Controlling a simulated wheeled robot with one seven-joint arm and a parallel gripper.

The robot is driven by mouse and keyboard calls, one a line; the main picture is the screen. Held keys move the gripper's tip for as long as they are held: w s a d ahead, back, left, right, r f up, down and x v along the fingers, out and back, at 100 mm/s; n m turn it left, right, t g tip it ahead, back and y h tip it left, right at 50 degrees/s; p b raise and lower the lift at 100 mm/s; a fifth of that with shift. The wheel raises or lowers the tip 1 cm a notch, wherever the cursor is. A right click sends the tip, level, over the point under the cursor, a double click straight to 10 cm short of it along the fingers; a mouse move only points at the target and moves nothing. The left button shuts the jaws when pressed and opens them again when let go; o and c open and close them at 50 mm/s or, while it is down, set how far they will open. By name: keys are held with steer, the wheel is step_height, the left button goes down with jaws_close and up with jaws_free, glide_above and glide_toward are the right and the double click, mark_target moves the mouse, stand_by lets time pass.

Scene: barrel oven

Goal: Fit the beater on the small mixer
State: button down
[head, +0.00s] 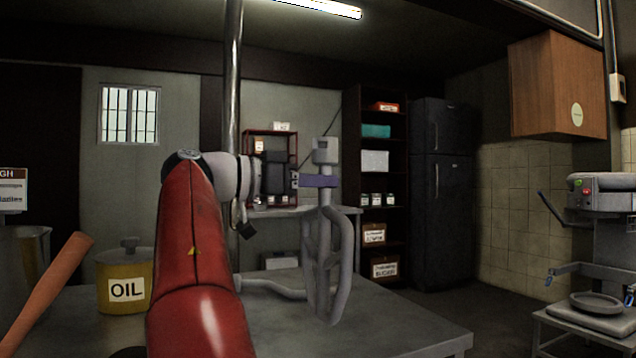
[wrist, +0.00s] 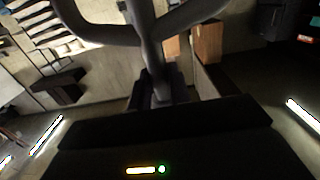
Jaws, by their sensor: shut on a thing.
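The beater (head: 324,222) is a grey, flat, looped frame with a stem and a square hub on top. It hangs upright in the middle of the head view, loops down. My gripper (head: 319,181) is shut on its stem just below the hub, and the beater is clear above the worktop. In the wrist view the beater's stem and curved bars (wrist: 150,45) rise from between the jaws. A grey machine with red buttons, which looks like the small mixer (head: 598,196), stands at the far right, partly cut off by the frame edge. My gripper is well left of it.
A low stand (head: 570,325) under the machine holds a round grey dish (head: 597,303). A worktop (head: 400,325) lies below the beater, with a yellow OIL pot (head: 124,282) at left. A dark fridge (head: 441,190) and shelves stand behind. Open floor lies between worktop and stand.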

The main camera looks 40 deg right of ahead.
mark_target(319, 149)
steer(key=shift+r+p, duration=2.85)
steer(key=shift+r, duration=0.55)
steer(key=shift+s, duration=0.15)
